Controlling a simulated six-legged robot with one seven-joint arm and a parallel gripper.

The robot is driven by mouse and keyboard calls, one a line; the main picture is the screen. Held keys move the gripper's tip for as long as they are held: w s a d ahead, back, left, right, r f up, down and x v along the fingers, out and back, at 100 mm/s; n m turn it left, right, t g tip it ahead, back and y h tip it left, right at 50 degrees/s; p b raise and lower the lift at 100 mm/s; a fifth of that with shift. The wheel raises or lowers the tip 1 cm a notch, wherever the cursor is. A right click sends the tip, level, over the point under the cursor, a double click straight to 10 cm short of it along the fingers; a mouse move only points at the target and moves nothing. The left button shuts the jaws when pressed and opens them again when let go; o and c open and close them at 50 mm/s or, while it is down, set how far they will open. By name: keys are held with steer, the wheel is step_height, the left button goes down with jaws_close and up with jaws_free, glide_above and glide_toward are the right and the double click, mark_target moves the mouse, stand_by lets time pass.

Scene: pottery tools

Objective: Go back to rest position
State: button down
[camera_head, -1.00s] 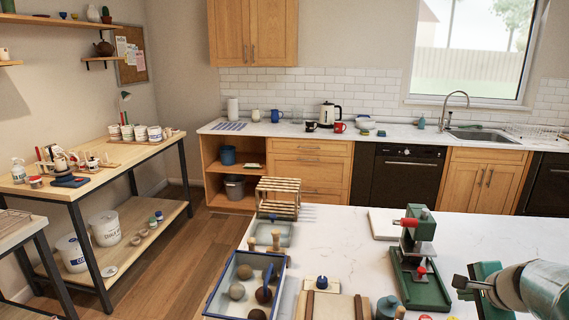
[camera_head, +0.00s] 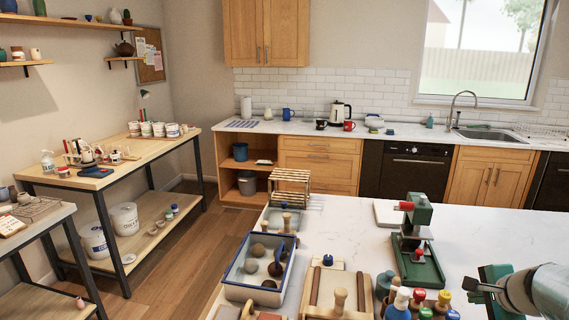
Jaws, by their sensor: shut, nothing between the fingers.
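My gripper (camera_head: 472,285) is at the lower right, over the right part of the white marble-topped table (camera_head: 355,228). Its dark fingers point left and are shut with nothing between them. A pale arm link of mine runs from it to the right edge. A green press with a red handle (camera_head: 418,240) stands on the table to the left of the gripper, apart from it.
A blue-rimmed tray (camera_head: 230,291) with clay balls and a wooden rack (camera_head: 289,187) stand on the table's left side. Several coloured-cap bottles (camera_head: 443,300) stand near the front edge. Wooden floor (camera_head: 185,250) is clear between this table and the left workbench (camera_head: 130,175).

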steer(key=s+a+r+n+g+y, duration=0.15)
steer(key=a+n, duration=0.25)
steer(key=a, duration=0.4)
steer(key=a+r+n, duration=0.2)
steer(key=a+n, duration=0.2)
steer(key=a, duration=0.4)
steer(key=s+a+n+g, duration=0.1)
steer(key=s+a+n, duration=1)
steer(key=a, duration=0.3)
steer(key=shift+s, duration=0.4)
